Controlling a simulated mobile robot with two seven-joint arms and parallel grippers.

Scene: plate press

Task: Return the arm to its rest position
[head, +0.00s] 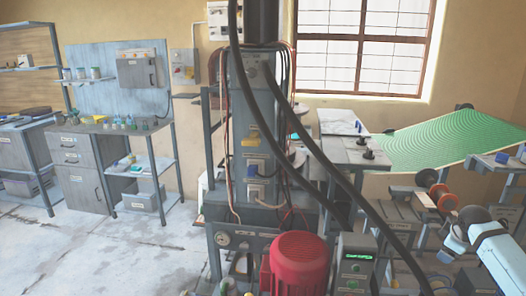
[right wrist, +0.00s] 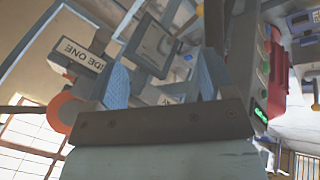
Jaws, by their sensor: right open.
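My right arm shows at the lower right of the head view as a pale blue link with dark joints. My right gripper (head: 455,241) is beside it, small and partly hidden there. In the right wrist view my right gripper (right wrist: 163,80) has its two blue-padded fingers wide apart with nothing held between them. A plate with the letters "IDE ONE" (right wrist: 82,49) is behind the left finger. My left gripper is not in view.
A grey machine column (head: 252,130) with hoses stands mid-view, with a red motor (head: 300,263) and a green-lit control box (head: 354,264) below. A green ribbed sheet (head: 450,140) slopes at right. Orange-ended rollers (head: 427,178) are near my right arm. Floor at left is open.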

